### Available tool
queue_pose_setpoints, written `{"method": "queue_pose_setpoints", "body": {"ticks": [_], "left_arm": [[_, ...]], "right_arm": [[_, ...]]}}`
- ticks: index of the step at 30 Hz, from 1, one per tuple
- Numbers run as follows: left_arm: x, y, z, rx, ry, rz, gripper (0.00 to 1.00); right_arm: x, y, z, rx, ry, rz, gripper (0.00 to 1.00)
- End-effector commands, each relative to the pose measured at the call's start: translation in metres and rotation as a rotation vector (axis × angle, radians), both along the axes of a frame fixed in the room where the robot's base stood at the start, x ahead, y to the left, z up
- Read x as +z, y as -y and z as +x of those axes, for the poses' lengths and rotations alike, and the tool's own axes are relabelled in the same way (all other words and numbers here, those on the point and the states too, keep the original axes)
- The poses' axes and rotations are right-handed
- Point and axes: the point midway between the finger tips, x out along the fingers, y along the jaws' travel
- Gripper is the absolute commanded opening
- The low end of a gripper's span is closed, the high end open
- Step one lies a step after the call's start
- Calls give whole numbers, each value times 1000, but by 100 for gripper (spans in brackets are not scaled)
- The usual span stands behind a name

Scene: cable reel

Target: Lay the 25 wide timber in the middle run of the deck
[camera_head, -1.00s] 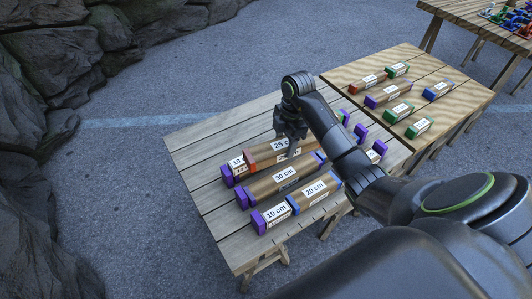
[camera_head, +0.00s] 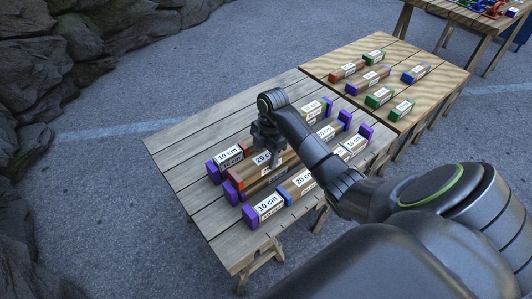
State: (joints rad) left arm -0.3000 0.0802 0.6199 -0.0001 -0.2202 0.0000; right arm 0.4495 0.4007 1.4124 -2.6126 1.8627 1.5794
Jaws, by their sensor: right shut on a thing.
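The wide 25 cm timber (camera_head: 265,158) has a red end at its left and a wooden face with a white label. My right gripper (camera_head: 267,147) is shut on it from above, near its middle. The timber is over the middle run of the deck (camera_head: 190,190), largely covering the purple-ended timber (camera_head: 231,194) there. I cannot tell whether the two touch. My left gripper is not in view.
A 10 cm timber (camera_head: 225,158) lies in the back run. Another 10 cm timber (camera_head: 265,207) and a 20 cm timber (camera_head: 301,182) lie in the front run. A lighter table (camera_head: 335,90) with several spare timbers adjoins at the right.

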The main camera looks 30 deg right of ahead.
Motion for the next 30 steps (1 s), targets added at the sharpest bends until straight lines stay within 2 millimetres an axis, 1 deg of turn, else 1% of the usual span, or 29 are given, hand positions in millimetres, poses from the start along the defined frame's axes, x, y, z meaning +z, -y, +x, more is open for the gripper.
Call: {"method": "queue_pose_setpoints", "body": {"ticks": [1,3,20,30], "left_arm": [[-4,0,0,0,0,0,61],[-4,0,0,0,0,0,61],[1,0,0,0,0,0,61],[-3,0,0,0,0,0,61]], "right_arm": [[-4,0,0,1,1,0,23],[-5,0,0,1,2,0,23],[-4,0,0,1,2,0,23],[-10,0,0,1,2,0,23]]}}
